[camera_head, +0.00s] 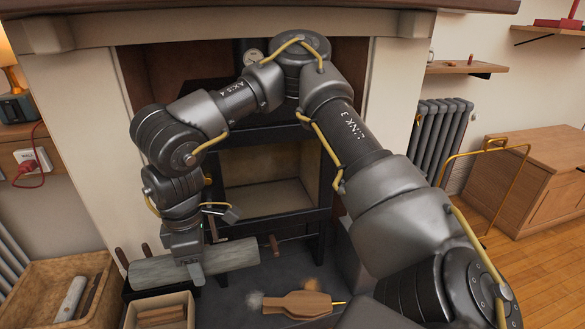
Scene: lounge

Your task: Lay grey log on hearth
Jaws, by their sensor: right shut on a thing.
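The grey log (232,255) lies roughly level across the front of the stove, left of centre. My right gripper (194,270) is shut on it near its middle, with the fingers pointing down. The dark hearth (232,291) spreads below and in front of the log. I cannot tell whether the log touches the hearth or hangs just above it. My right arm crosses the view and hides part of the stove. My left gripper is not in view.
Wooden bellows (297,304) lie on the hearth to the right of the log. A small box of kindling (160,298) stands in front of the log's left part. A larger wooden crate (105,275) is at the left. The open stove chamber (262,197) is behind.

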